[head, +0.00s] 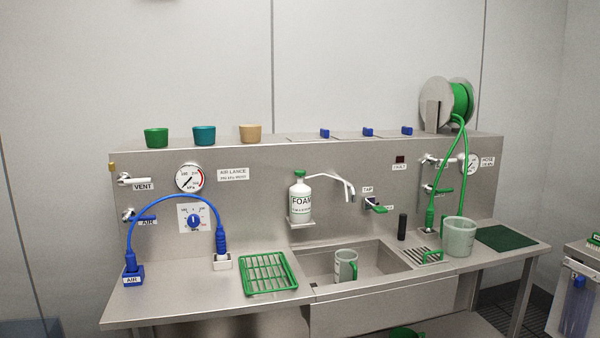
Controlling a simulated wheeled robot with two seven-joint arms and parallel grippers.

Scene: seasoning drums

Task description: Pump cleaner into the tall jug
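A white pump bottle labelled FOAM (301,203), with a green top, stands on a small bracket on the steel back panel above the sink's left side. A grey jug with a green handle (345,266) stands upright in the sink (382,268), below and right of the bottle. A larger, wider grey-green jug with a green handle (458,238) stands on the counter at the right. I cannot tell whether either jug holds liquid. Neither of my grippers is in view.
A metal spout (335,180) reaches over the sink, with a TAP lever (376,206) to its right. A green rack (268,273) lies left of the sink. A blue hose (160,199) arches at the left. A black cylinder (402,226) stands behind the sink's right side. The front-left counter is clear.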

